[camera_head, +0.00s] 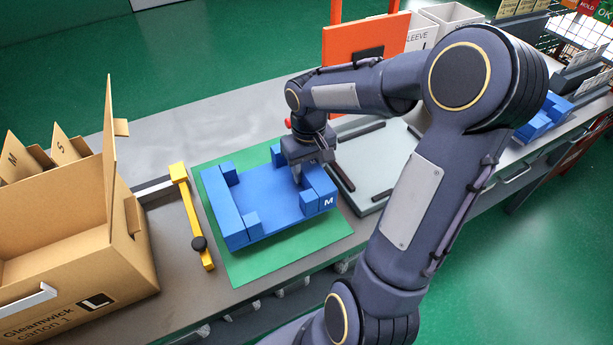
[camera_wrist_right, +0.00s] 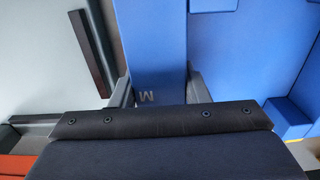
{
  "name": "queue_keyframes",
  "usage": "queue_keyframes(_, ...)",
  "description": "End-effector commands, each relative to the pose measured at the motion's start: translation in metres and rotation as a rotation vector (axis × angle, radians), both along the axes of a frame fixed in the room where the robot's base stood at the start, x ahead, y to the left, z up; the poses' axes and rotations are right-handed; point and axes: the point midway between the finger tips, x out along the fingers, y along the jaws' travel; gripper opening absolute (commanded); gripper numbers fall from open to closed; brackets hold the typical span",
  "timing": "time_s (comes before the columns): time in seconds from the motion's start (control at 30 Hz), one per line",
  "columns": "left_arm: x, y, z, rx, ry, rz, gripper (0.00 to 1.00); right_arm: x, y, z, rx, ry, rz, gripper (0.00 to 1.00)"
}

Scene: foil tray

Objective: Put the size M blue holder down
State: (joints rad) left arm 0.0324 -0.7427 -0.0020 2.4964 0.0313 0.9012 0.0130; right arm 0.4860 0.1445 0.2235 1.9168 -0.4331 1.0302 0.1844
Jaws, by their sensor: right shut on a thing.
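The size M blue holder (camera_head: 268,205), marked with a white M at its right end, is over the green mat (camera_head: 246,268) in the head view. Whether it rests flat on the mat or hangs slightly above it, I cannot tell. My right gripper (camera_head: 298,178) is shut on the holder's right end wall. In the right wrist view the gripper's fingers (camera_wrist_right: 159,92) lie on both sides of the blue wall (camera_wrist_right: 157,50) with the M. My left gripper is not in view.
An open cardboard carton (camera_head: 75,235) stands at the left. A yellow bar (camera_head: 192,215) with a black knob lies between carton and mat. A grey plate (camera_head: 388,160) with dark strips is right of the mat. An orange panel (camera_head: 345,45) stands behind. Another blue holder (camera_head: 543,118) is far right.

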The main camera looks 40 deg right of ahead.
Motion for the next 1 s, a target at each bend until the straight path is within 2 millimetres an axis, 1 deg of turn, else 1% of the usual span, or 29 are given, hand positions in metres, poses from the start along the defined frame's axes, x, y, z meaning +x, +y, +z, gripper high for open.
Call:
queue_keyframes(0.17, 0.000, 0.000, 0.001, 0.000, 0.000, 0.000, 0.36, 0.008, 0.000, -0.010, 0.002, 0.001, 0.000, 0.02)
queue_keyframes(0.3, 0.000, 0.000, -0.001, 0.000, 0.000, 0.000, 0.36, 0.006, 0.000, -0.031, 0.001, 0.004, -0.001, 0.02)
queue_keyframes(0.37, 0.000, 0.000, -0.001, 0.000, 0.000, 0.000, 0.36, 0.006, 0.000, -0.037, 0.001, 0.002, -0.001, 0.02)
queue_keyframes(0.6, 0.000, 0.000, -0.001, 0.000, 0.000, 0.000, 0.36, 0.007, 0.000, -0.038, 0.001, -0.001, -0.001, 0.02)
queue_keyframes(0.73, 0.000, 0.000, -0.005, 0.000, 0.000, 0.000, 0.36, 0.007, 0.000, -0.042, 0.001, -0.001, 0.000, 0.02)
queue_keyframes(0.77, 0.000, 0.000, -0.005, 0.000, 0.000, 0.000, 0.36, 0.006, 0.000, -0.042, 0.000, 0.001, 0.000, 0.43)
queue_keyframes(0.9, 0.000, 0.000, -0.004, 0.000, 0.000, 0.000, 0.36, 0.006, 0.000, -0.041, 0.000, 0.001, 0.000, 0.61)
queue_keyframes(0.93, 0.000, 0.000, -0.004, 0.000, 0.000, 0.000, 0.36, 0.006, 0.000, -0.041, 0.000, 0.001, 0.000, 0.63)
queue_keyframes(1.0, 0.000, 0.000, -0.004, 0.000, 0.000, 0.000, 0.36, 0.006, 0.000, -0.041, 0.000, 0.001, 0.000, 0.63)
